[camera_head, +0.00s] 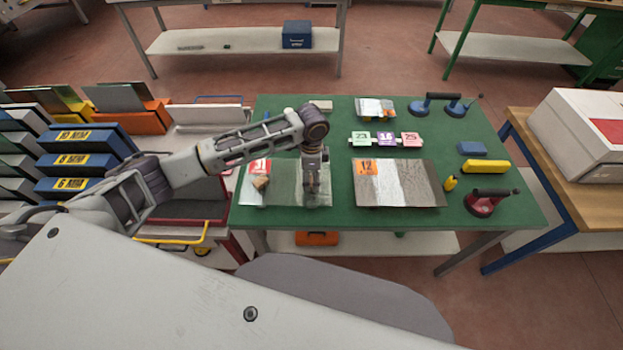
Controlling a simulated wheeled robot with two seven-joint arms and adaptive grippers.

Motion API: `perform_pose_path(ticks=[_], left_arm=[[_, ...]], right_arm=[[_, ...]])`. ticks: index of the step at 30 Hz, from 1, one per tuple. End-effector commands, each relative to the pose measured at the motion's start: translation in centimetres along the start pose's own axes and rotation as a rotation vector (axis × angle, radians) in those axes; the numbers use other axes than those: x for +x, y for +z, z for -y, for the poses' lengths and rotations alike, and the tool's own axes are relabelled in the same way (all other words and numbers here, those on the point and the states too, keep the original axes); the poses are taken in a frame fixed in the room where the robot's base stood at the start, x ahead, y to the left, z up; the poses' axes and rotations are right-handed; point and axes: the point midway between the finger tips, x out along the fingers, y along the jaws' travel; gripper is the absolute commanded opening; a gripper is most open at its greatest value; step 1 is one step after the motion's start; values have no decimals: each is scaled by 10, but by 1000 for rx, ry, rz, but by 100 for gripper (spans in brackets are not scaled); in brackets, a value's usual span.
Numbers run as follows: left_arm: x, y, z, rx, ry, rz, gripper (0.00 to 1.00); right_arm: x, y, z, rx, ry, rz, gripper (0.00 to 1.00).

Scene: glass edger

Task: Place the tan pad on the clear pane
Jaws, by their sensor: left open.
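A small tan piece (260,182), which looks like the tan pad, sits on the left part of a see-through pane (285,190) with a red-and-white number label. The pane lies on the green table top (450,220). A paler beige block (322,105) lies at the back of the table. My left gripper (312,190) points down over the right part of the pane, to the right of the tan piece and apart from it. It is open, and its fingertips are small in view; nothing shows between them. My right gripper is out of view.
A greyer pane (410,185) with an orange label lies to the right. Number cards (386,139), a blue suction lifter (440,104), a red suction lifter (487,202), a yellow block (486,167) and a blue block (472,148) stand around it. Racks (75,160) are left.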

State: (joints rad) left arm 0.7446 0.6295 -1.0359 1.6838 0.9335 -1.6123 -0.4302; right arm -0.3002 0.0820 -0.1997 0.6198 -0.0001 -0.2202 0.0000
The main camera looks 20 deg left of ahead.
Motion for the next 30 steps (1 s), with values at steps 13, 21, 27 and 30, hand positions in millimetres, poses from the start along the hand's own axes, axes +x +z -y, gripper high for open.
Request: perform_pose_path(ticks=[13, 21, 27, 30], left_arm=[[-66, -1, 1, 1, -3, -2, 65], [-94, -1, 0, 1, -1, -1, 65], [-99, 0, 0, 1, 0, 0, 65], [-100, 0, 0, 1, 0, 0, 65]], right_arm=[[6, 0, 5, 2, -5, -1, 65], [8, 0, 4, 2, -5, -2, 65], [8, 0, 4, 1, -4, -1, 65], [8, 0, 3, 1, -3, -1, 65]])
